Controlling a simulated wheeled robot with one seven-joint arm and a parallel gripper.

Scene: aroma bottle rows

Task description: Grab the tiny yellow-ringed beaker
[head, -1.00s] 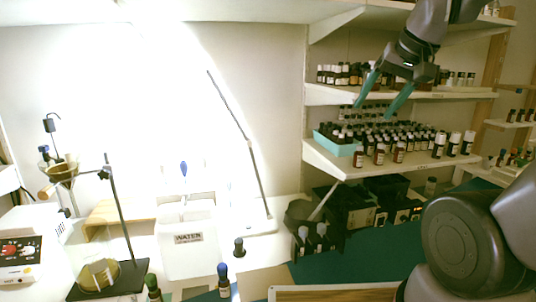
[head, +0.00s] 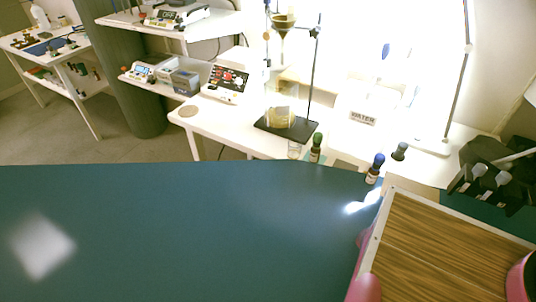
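I cannot surely pick out a tiny beaker with a yellow ring. A yellowish glass vessel (head: 279,116) stands on the black base of a retort stand (head: 287,127), under a funnel (head: 283,21). A small clear glass (head: 294,149) stands at the white table's front edge, left of a green-capped bottle (head: 316,148); no ring on it can be made out. My gripper is not in view.
A dark teal counter (head: 180,230) fills the front, mostly clear. A wood-grain tray (head: 445,250) lies at right, with pink parts beside it. A blue-capped bottle (head: 375,168) and a black-capped bottle (head: 399,152) stand behind it.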

